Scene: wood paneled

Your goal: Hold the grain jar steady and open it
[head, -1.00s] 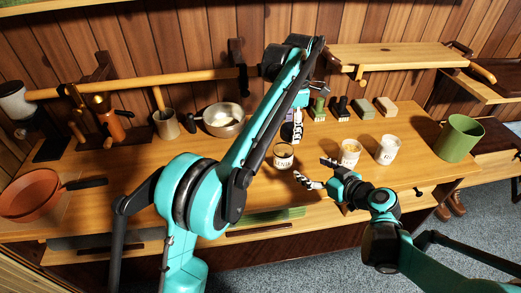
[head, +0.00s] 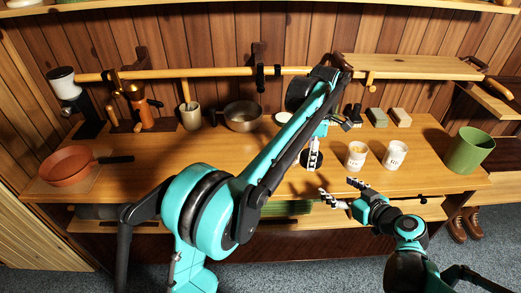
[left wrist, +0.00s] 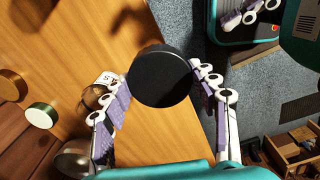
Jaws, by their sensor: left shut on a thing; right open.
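My left gripper (head: 313,158) is shut on a round black disc-topped thing, which fills the gap between its fingers in the left wrist view (left wrist: 162,76). This looks like the grain jar's dark lid; the jar's body below it is hidden. A brown-filled jar (left wrist: 99,96) with a partly covered label stands beside the left finger. My right gripper (head: 340,191) is open and empty at the table's front edge, a little right of and nearer than the held thing. It also shows at the top of the left wrist view (left wrist: 250,14).
Two labelled jars (head: 356,155) and (head: 395,155) stand right of the left gripper. A green canister (head: 467,150) is farther right, small blocks (head: 376,117) behind. A metal pot (head: 243,116) and orange pan (head: 67,166) are left. My left arm crosses the middle.

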